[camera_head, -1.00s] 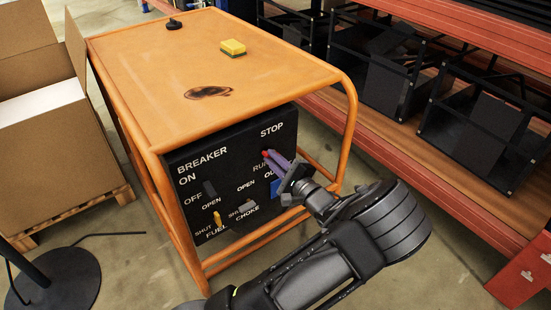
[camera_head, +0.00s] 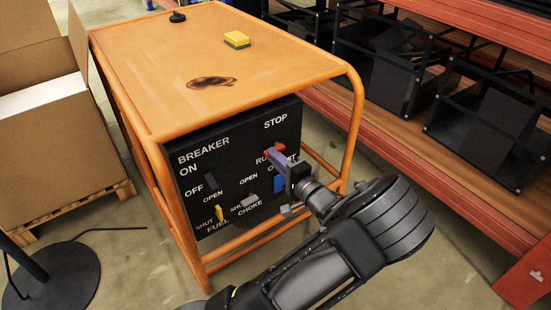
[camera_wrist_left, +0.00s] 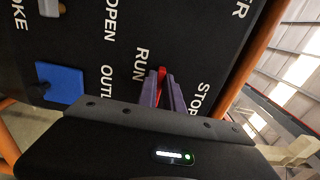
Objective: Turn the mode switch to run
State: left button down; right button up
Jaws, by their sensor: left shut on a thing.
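The black control panel (camera_head: 225,165) is on the front of the orange-framed generator. The mode switch (camera_head: 280,147) is a red handle at its upper right, near the STOP and RUN labels. It also shows in the left wrist view (camera_wrist_left: 161,74), as a red strip between two purple fingers. My left gripper (camera_head: 274,156) is shut on this handle, and its fingers hide much of it. In the wrist view the fingers (camera_wrist_left: 161,92) point between the RUN and STOP words. I cannot tell exactly which position the handle points to. My right gripper is out of view.
The panel also has a breaker switch (camera_head: 211,181), a yellow fuel lever (camera_head: 219,213), a grey choke lever (camera_head: 249,201) and a blue outlet (camera_head: 279,184). A yellow sponge (camera_head: 237,40) lies on the orange top. Red shelving (camera_head: 400,150) stands close on the right.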

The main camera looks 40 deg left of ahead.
pick_arm(q)
jog(key=c, duration=1.5)
grip_release()
jog(key=p+v, duration=0.1)
jog(key=v, duration=0.6)
jog(key=shift+s+d+p, duration=0.15)
jog(key=shift+d+p, duration=0.15)
jog(key=shift+d, duration=0.1)
